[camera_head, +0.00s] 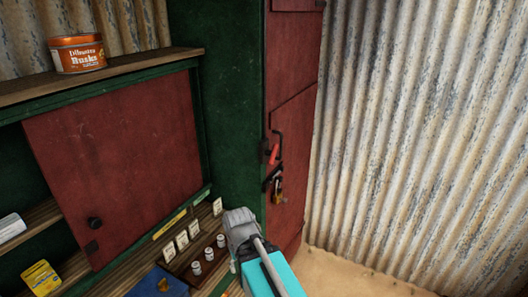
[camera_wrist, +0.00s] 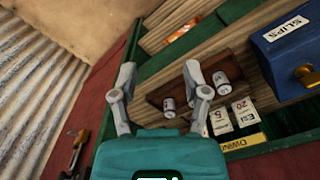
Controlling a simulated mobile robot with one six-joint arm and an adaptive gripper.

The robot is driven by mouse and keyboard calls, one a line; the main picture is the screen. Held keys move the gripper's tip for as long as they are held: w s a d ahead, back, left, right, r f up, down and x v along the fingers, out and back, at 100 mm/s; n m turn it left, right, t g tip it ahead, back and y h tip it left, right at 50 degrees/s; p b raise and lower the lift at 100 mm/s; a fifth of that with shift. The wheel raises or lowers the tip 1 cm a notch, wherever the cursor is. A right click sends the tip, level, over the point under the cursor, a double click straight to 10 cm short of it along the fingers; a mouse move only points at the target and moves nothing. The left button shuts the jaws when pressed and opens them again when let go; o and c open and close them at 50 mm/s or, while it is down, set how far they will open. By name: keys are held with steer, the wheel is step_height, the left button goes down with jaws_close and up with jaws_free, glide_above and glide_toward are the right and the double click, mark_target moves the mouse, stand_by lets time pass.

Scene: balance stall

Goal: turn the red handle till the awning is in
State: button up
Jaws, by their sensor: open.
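A small red handle (camera_head: 274,153) sits on a dark bent rod at the edge of the red side panel (camera_head: 290,115) in the head view. Below it hangs a dark fitting with a brass-orange part (camera_head: 277,190), which may be the fitting at the left edge of the wrist view (camera_wrist: 78,148). My gripper (camera_wrist: 160,70) is open and empty, with its fingers spread over the stall counter. In the head view my arm's end is below and left of the handle, apart from it. No awning can be made out.
The counter holds a wooden rack with several small cylinders (camera_wrist: 221,80), price cards (camera_wrist: 221,120) and a blue box (camera_wrist: 293,50). A red door (camera_head: 115,150) and a shelf with a rusks tin (camera_head: 77,53) stand left. Corrugated sheet (camera_head: 410,150) lies right, above bare sandy ground (camera_head: 350,275).

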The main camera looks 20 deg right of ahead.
steer(key=shift+w, duration=0.1)
stand_by(0.4)
steer(key=m+t+y+p, duration=0.3)
steer(key=m+t+y, duration=0.95)
steer(key=m, duration=2.15)
glide_toward(276, 153)
steer(key=s+d+t+h, duration=0.1)
steer(key=s+t+h, duration=0.1)
steer(key=s, duration=0.1)
steer(key=shift+f+y, duration=0.15)
steer(key=shift+y, duration=0.1)
steer(key=shift+w+a, duration=0.1)
steer(key=shift+w, duration=0.05)
steer(key=x, duration=1.3)
steer(key=shift+w+a+f, duration=0.1)
steer(key=shift+w+a, duration=0.1)
steer(key=shift+a, duration=0.05)
